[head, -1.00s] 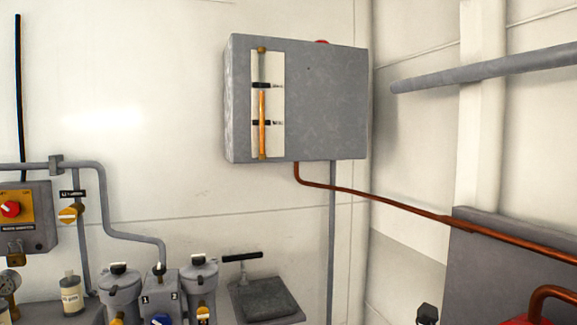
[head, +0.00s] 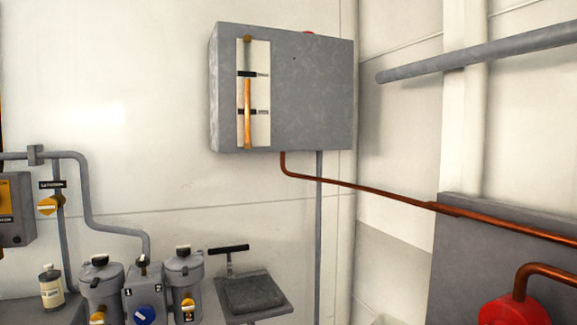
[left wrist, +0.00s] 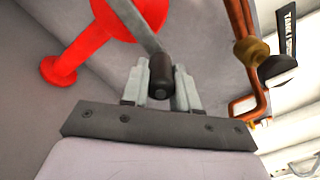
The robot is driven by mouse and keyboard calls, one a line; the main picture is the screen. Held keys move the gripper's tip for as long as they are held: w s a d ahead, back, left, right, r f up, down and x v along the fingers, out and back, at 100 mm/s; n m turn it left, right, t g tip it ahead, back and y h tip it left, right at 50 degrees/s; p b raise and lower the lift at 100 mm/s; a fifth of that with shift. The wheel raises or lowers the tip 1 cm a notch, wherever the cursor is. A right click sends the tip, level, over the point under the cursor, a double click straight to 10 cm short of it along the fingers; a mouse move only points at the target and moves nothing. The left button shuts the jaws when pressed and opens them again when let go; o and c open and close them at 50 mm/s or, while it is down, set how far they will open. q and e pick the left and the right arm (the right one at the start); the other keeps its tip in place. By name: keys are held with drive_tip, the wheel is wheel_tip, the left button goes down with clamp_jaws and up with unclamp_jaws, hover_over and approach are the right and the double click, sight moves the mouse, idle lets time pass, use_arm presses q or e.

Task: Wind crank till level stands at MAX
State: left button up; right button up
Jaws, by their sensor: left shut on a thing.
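In the left wrist view my left gripper (left wrist: 162,74) is shut on the dark crank handle (left wrist: 161,86), with one finger on each side of it. A grey crank arm (left wrist: 136,22) runs from the handle up past a red body (left wrist: 110,20). In the head view a grey tank (head: 310,90) hangs on the wall with a sight gauge (head: 262,125) on its left. The orange level (head: 247,115) ends just below the upper black marker (head: 247,74). The marker print is too small to read. Neither gripper shows in the head view.
A copper pipe (head: 375,192) runs from the tank down to the right. A red round part (head: 512,312) sits at the lower right. Grey filter canisters (head: 183,275), a bottle (head: 51,290) and a small shelf (head: 255,295) stand below left.

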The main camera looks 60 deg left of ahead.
use_arm(q)
drive_tip(key=a+f+b, duration=0.5)
drive_tip(key=a+f, duration=0.2)
drive_tip(key=a, duration=0.2)
drive_tip(key=shift+w, duration=0.4)
drive_tip(key=shift+a+f, duration=0.1)
idle(1.1)
